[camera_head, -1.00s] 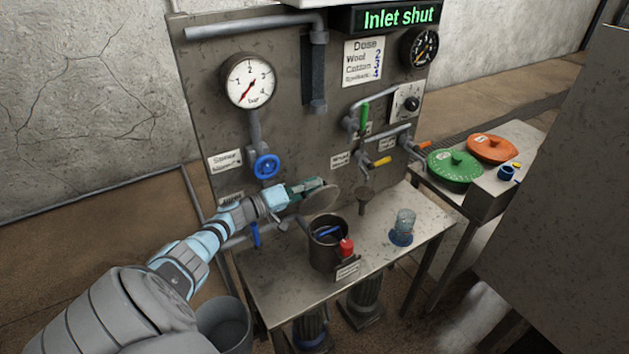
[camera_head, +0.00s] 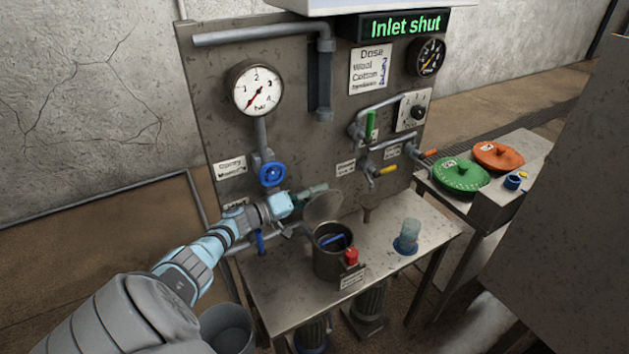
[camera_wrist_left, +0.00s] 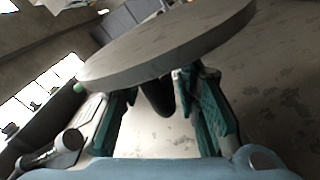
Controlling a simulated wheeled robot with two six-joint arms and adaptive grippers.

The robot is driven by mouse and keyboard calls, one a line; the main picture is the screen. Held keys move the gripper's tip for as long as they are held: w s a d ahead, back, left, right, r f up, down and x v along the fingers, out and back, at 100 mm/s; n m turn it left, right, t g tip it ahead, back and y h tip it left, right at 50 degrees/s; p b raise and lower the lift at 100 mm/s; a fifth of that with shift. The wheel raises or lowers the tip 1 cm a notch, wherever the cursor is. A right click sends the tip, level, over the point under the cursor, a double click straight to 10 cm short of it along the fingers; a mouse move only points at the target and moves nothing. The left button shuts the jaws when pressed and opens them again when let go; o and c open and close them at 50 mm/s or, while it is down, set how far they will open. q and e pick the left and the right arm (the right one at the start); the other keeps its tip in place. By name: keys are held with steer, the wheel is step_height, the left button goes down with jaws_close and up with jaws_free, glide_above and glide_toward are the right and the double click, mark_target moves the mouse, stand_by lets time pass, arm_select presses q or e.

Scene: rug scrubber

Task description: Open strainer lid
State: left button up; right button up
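The strainer (camera_head: 333,262) is a dark round pot on the metal bench, its mouth open with a blue item inside. Its grey round lid (camera_head: 322,207) stands raised and steeply tilted at the back of the pot's rim. My left gripper (camera_head: 312,192) is at the lid's upper left edge, partly overlapping it. In the left wrist view the lid (camera_wrist_left: 165,45) lies across the ends of the green fingers (camera_wrist_left: 160,105), which are spread apart. A dark shape shows between them; I cannot tell what it is. My right gripper is not in view.
A red knob (camera_head: 351,257) is at the pot's front right. A clear blue-based cup (camera_head: 407,237) stands on the bench (camera_head: 400,270) to the right. A blue valve wheel (camera_head: 272,174) and pipes are behind my left arm. Green (camera_head: 460,174) and orange (camera_head: 497,156) lids lie on the side table.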

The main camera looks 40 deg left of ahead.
arm_select(q)
steer(key=v, duration=0.8)
stand_by(0.4)
